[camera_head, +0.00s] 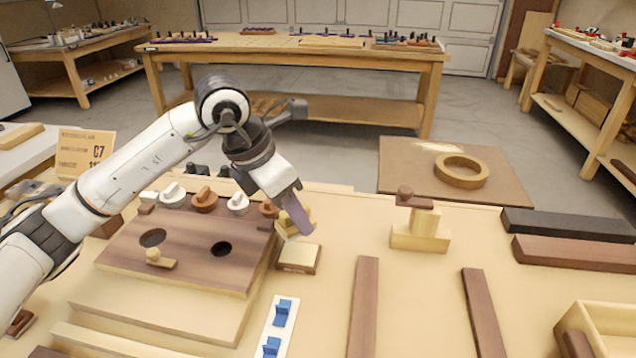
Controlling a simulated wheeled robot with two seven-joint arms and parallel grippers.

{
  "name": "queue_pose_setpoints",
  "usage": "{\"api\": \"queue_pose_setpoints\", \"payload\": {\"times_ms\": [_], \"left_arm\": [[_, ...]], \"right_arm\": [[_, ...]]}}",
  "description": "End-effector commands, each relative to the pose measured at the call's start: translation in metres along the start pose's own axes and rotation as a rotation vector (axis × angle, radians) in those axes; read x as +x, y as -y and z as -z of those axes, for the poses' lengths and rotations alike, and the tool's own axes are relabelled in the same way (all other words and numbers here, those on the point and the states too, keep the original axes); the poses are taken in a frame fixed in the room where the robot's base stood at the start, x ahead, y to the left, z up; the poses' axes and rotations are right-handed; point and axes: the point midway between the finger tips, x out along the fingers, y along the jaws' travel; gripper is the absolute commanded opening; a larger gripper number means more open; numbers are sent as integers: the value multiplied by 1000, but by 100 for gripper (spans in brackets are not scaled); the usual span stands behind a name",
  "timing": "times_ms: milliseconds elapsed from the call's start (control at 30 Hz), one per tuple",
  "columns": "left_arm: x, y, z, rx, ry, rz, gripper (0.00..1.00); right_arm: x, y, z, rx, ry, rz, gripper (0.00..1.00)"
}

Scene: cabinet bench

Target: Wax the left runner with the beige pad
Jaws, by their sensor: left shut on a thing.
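My left gripper (296,213) reaches in from the left and points down. It is shut on the beige pad (284,226), which is mostly hidden behind the fingers. The pad is just above or at the back of a small square block with a cream top and brown edge (298,257); I cannot tell whether they touch. The left runner (363,308) is a long brown strip lying on the bench, to the right of and nearer than the gripper. A second brown runner (483,312) lies farther right. My right gripper is not in view.
A brown board with dark holes (190,250) and several knobs stands left of the gripper. A white strip with blue clips (280,325) lies left of the left runner. A beige stepped block (421,232) stands behind the runners. Bench between the runners is clear.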

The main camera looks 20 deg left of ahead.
Motion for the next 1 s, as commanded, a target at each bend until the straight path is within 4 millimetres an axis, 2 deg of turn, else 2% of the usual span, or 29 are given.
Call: {"api": "queue_pose_setpoints", "payload": {"times_ms": [267, 500, 800, 1000], "left_arm": [[7, 0, 3, 1, -1, 1, 19], [28, 0, 12, 2, -1, 1, 19], [53, 0, 22, 2, 1, 1, 19], [56, 0, 23, 2, 1, 0, 19]], "right_arm": [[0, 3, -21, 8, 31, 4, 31], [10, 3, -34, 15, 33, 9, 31], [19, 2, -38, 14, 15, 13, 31], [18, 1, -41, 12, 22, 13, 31]]}}
